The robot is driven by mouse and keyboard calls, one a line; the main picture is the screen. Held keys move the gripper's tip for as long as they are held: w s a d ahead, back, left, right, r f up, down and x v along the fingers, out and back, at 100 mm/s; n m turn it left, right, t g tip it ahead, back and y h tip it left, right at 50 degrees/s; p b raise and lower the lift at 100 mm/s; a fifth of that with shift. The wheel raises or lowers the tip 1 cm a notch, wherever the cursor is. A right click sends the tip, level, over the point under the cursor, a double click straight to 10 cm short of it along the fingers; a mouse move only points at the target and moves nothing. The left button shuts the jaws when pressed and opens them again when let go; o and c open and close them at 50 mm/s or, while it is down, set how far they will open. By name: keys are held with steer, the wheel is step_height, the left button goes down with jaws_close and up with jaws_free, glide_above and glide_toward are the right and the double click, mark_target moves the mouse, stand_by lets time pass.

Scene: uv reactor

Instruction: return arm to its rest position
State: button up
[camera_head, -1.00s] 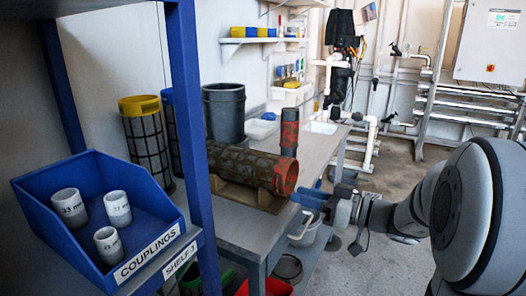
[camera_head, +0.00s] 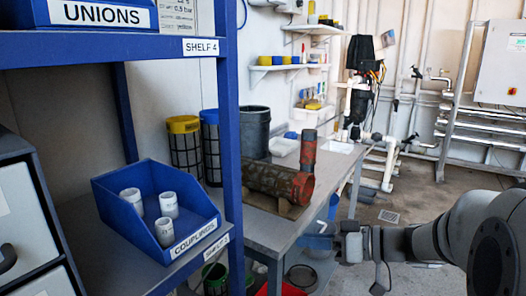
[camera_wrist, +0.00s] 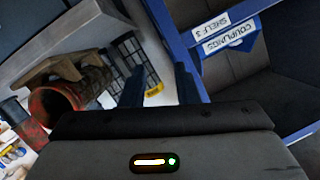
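My arm (camera_head: 430,240) reaches in from the right edge of the head view, roughly level. My gripper (camera_head: 322,227) is at its left end, in front of the workbench's near right edge, with blue fingers. In the wrist view the two dark blue fingers of my gripper (camera_wrist: 160,82) stand apart with nothing seen between them. The wrist view looks across the rusty pipe and the shelf unit, turned on its side.
A workbench (camera_head: 262,228) holds a rusty pipe (camera_head: 258,183) on a cradle and a dark bucket (camera_head: 254,130). A blue shelf post (camera_head: 229,120) and a blue couplings bin (camera_head: 120,218) with white couplings stand left. Open floor (camera_head: 400,200) lies beyond my arm.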

steer(key=s+a+r+m+g+h+p, duration=0.2)
steer(key=s+r+m+g+h+p, duration=0.35)
steer(key=s+p, duration=0.7)
steer(key=s+d+r+m+t+h+p, duration=0.2)
steer(key=d+r+m+h+p, duration=0.1)
steer(key=d+r+h+p, duration=0.3)
step_height(320, 180, up, 2)
steer(key=h+p, duration=0.2)
steer(key=p, duration=0.1)
steer(key=shift+d+r+p, duration=0.2)
steer(key=shift+d+p, duration=0.05)
steer(key=shift+p, duration=0.1)
